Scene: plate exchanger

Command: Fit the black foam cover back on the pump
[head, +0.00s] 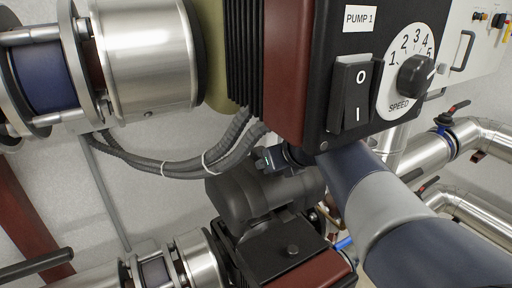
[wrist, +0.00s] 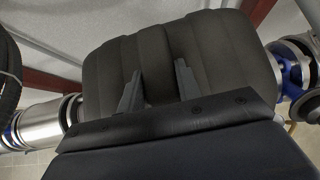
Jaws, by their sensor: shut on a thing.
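The black foam cover (head: 243,196) is a dark, rounded, ribbed shell below the PUMP 1 control box in the head view. It fills the middle of the wrist view (wrist: 205,45). My gripper (head: 270,160) reaches it from the upper right, partly hidden behind the control box. In the wrist view both fingers of my gripper (wrist: 158,75) lie against the cover, and the jaws are shut on it. The lower pump (head: 300,262), with a dark red body and black top box, is just below the cover. I cannot tell whether the cover touches or encloses it.
The PUMP 1 control box (head: 375,75), with switch and speed dial, hangs close above my arm. Grey hoses (head: 175,165) loop beside the cover. Steel pipes (wrist: 40,122) and a blue flange (wrist: 290,70) flank the cover.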

